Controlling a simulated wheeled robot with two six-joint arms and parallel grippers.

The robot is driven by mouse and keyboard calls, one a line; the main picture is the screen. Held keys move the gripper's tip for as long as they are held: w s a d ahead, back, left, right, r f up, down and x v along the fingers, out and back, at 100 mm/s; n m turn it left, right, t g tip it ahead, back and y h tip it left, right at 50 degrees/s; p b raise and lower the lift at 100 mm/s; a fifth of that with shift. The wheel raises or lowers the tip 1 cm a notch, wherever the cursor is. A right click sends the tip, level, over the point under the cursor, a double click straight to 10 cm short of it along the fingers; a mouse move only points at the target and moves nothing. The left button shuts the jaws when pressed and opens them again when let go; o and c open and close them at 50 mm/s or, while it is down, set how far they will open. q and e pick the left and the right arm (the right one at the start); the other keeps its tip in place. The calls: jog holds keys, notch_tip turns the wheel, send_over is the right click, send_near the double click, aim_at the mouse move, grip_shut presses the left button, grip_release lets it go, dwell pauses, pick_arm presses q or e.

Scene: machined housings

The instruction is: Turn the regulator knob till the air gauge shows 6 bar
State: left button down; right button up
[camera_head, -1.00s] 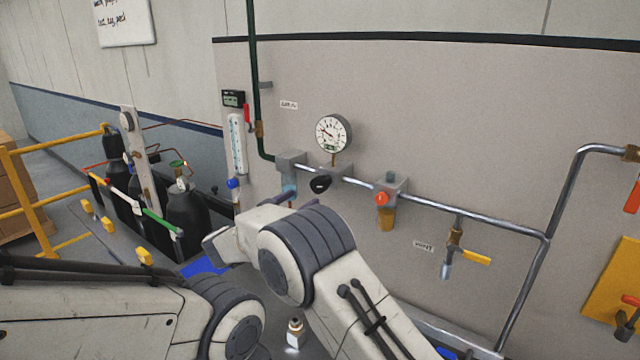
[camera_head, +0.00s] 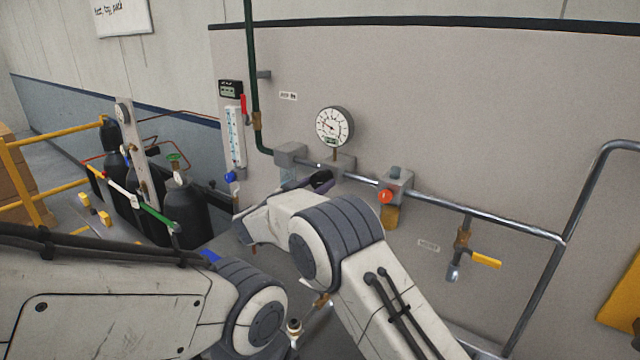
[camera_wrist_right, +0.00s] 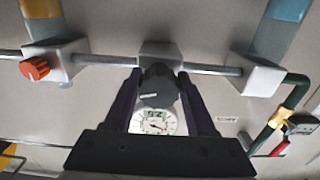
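The round white air gauge (camera_head: 334,126) is on the wall panel; its needle points up and left in the head view, and its numbers are too small to read. The gauge also shows upside down in the right wrist view (camera_wrist_right: 154,122). The dark regulator knob (camera_wrist_right: 158,86) is below the gauge, on a grey block on the pipe. My right gripper (camera_wrist_right: 159,76) is open, with one finger on each side of the knob and narrow gaps. In the head view the right gripper (camera_head: 320,181) partly hides the knob.
A red-orange knob (camera_head: 386,197) is on the block right of the regulator. A yellow-handled valve (camera_head: 486,261) hangs farther right. Gas cylinders (camera_head: 186,212) stand at left behind a yellow rail (camera_head: 50,192). A flow tube (camera_head: 234,135) is left of the pipe.

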grip_shut()
jog(key=shift+f+m+b, duration=0.25)
jog(key=shift+m+b, duration=0.35)
jog(key=shift+b, duration=0.45)
jog(key=m+b, duration=0.7)
jog(key=shift+w+a+b, duration=0.1)
jog(key=shift+a+b, duration=0.05)
jog(key=shift+b, duration=0.2)
jog(key=m+b, duration=0.5)
jog(key=m, duration=0.1)
jog(key=shift+r, duration=0.2)
jog(key=m+b, duration=0.2)
jog(key=m, duration=0.1)
jog(key=shift+r+m, duration=0.15)
jog(key=shift+m, duration=0.15)
jog(key=shift+r+m+b, duration=0.15)
jog(key=shift+m+b, duration=0.7)
jog(key=shift+m, duration=0.55)
